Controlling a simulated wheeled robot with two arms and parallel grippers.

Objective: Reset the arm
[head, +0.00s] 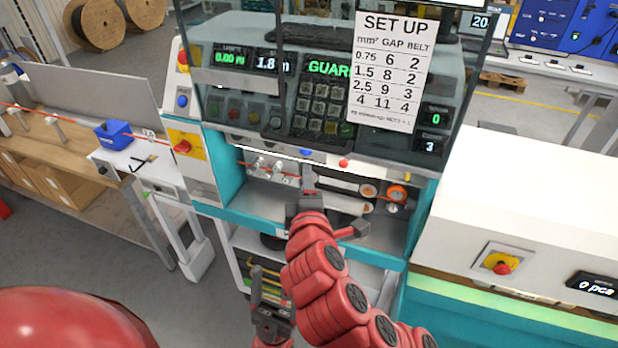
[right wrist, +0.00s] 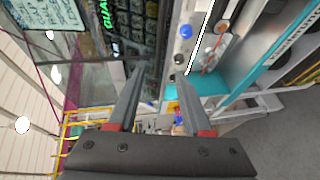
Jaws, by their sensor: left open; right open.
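My right arm comes in from the lower right of the head view. Its gripper (head: 330,205) is in front of the machine's open work bay, with its dark fingers apart. In the right wrist view the right gripper (right wrist: 157,88) shows two long grey fingers wide apart with nothing between them. My left gripper (head: 268,296) is lower, in front of the machine's lower shelf, partly beside the red links of the right arm. It looks small and dark there, open, and I see nothing held in it.
The machine's glass guard (head: 230,85) stands in front of a keypad (head: 322,105), with a set-up sheet (head: 392,70) on it. A white cabinet (head: 535,190) stands close on the right. A workbench (head: 65,145) with a blue bin (head: 114,133) is on the left. Grey floor lies at lower left.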

